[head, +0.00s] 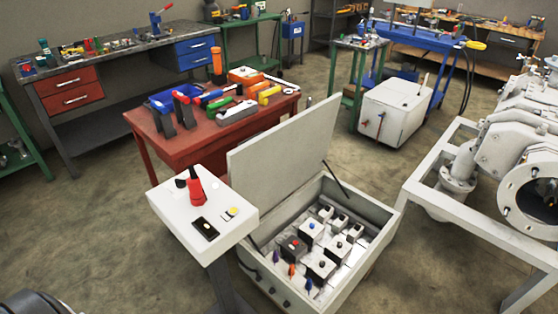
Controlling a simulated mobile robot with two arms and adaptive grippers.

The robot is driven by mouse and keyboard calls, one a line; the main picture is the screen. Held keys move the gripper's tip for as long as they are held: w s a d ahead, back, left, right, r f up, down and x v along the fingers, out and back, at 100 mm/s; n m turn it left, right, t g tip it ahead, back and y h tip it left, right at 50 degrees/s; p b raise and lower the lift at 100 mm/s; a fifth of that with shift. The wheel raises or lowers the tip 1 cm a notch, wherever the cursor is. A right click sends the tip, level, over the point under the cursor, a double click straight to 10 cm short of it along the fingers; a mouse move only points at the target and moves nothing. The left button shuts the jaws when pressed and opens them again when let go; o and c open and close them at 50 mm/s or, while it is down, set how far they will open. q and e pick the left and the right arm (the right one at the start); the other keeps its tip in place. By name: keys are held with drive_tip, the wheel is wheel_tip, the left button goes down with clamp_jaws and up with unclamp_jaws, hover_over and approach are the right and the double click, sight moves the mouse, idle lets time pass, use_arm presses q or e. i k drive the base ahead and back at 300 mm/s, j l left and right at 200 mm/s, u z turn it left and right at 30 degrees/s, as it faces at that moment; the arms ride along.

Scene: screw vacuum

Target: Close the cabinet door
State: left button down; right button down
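A light grey cabinet (362,211) stands low in the middle of the head view, tilted towards me. Its door (285,148) is a flat panel on the left side of the box and is raised open. A thin dark stay (335,179) runs between the door and the box. Neither of my grippers can be made out in this view.
A white pedestal panel (203,213) with a red handle stands close to the cabinet's left. A red table (190,143) with tools is behind the door. A white machine frame (480,218) stands to the right. Floor shows at the lower left (90,220).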

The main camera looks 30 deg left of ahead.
sight(265, 169)
drive_tip(key=j+z, duration=0.15)
drive_tip(key=j, duration=0.35)
drive_tip(key=j+z, duration=0.1)
drive_tip(key=j, duration=0.45)
drive_tip(key=j+z, duration=0.15)
drive_tip(key=j, duration=0.35)
drive_tip(key=k+j+z, duration=0.15)
drive_tip(key=j, duration=0.35)
drive_tip(key=k+j+z, duration=0.15)
drive_tip(key=j, duration=0.3)
drive_tip(key=j+z, duration=0.1)
drive_tip(key=j, duration=0.4)
drive_tip(key=i+j+z, duration=0.1)
drive_tip(key=j, duration=0.45)
drive_tip(key=i+j+z, duration=0.1)
drive_tip(key=j, duration=0.45)
drive_tip(key=i+j+z, duration=0.1)
drive_tip(key=j, duration=0.45)
drive_tip(key=k+j+z, duration=0.1)
drive_tip(key=k+j, duration=0.25)
drive_tip(key=k, duration=0.1)
